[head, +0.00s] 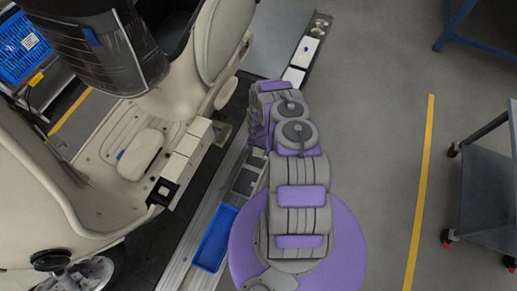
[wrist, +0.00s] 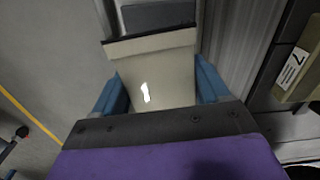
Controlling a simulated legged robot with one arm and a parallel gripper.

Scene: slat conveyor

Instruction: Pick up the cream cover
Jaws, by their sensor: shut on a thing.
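The cream cover (wrist: 178,68) is in the middle of the wrist view, a pale smooth piece with a dark line along its far edge and a bright white mark on its face. My gripper (wrist: 160,90) is shut on it, with one blue finger against its left side and one against its right side. The dark and purple gripper body hides the near end of the cover. In the head view my grey and purple arm hides the gripper, and I cannot make out the held cover there.
A long metal rail (head: 302,50) runs beside a large cream machine (head: 120,130) at left. A blue tray (head: 214,238) lies beside my arm. A grey cart (head: 488,195) stands at right. The floor between the yellow line (head: 420,190) and my arm is clear.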

